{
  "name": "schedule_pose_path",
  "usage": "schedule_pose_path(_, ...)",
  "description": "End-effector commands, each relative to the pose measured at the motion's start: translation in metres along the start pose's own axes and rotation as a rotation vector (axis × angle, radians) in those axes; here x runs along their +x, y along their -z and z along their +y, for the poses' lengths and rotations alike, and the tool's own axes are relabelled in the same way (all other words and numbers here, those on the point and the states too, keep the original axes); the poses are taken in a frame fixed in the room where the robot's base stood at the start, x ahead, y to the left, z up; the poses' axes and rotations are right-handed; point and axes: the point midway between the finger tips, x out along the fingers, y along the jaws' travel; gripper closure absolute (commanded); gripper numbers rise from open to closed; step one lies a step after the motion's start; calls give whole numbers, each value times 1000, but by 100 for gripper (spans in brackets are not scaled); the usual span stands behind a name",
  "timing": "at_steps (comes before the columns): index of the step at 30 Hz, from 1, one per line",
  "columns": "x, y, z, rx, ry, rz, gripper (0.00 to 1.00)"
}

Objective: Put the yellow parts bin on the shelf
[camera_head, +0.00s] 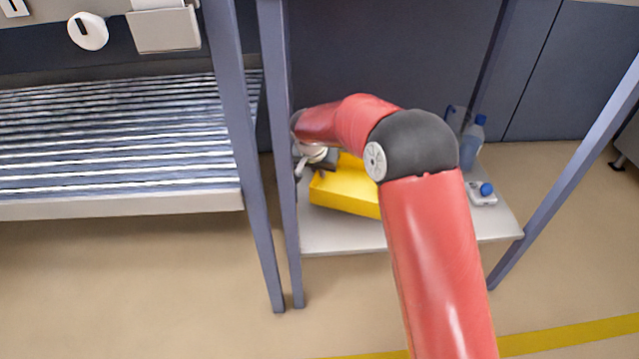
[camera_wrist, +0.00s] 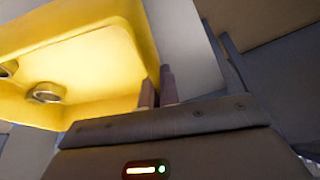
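The yellow parts bin (camera_head: 345,190) is at the light grey shelf board (camera_head: 330,238), at its left side and partly hidden by my arm. I cannot tell whether its underside touches the board. My gripper (camera_head: 318,158) is at the bin's left end, its fingertips hidden in the head view. In the wrist view the bin (camera_wrist: 95,60) fills the upper left, with round metal parts (camera_wrist: 45,92) inside. The gripper's fingers (camera_wrist: 158,88) are close together there, one on each side of the bin's wall, pinching it.
A blue-capped bottle (camera_head: 473,145) and a small grey item with a blue knob (camera_head: 482,192) stand on the shelf's right side. Blue-grey posts (camera_head: 283,150) frame the shelf. A slatted rack (camera_head: 120,135) is at left. The board's front strip is clear.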

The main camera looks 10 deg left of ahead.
Motion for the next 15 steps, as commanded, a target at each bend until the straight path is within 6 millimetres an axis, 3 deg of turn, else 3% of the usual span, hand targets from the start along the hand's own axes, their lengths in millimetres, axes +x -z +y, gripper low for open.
schedule_pose_path(6,38,-16,0,-3,-2,-3,100)
schedule_pose_path(15,41,-17,0,-2,-1,0,100)
